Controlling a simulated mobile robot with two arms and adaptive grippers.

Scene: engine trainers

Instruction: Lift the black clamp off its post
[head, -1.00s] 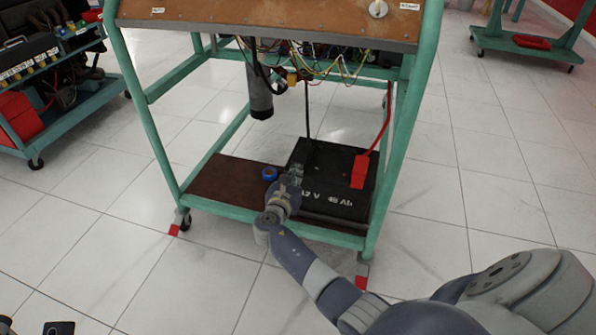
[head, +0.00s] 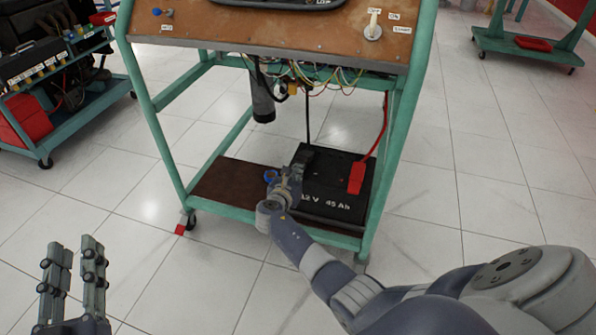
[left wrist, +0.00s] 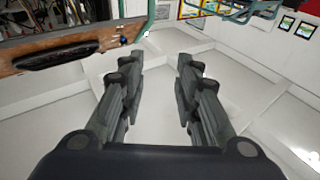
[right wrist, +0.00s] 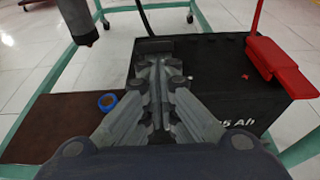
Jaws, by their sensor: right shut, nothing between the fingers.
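The black clamp (head: 303,157), on the end of a black cable, is at the rear left of the black battery (head: 335,185) on the trainer's lower shelf. In the right wrist view the clamp (right wrist: 154,45) is just beyond my fingertips; its post is hidden. My right gripper (head: 291,172) is shut and empty, close to the clamp; I cannot tell whether they touch. Its closed fingers (right wrist: 160,68) point at the clamp. My left gripper (head: 76,250) is open and empty, over the floor at the left; it also shows open in the left wrist view (left wrist: 157,75).
A red clamp (head: 356,178) with a red cable is at the battery's right. A blue tape roll (right wrist: 107,102) lies on the brown shelf (right wrist: 50,125) left of my right gripper. Green frame legs (head: 390,160) flank the battery. A dark cylinder (head: 262,103) hangs above the shelf.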

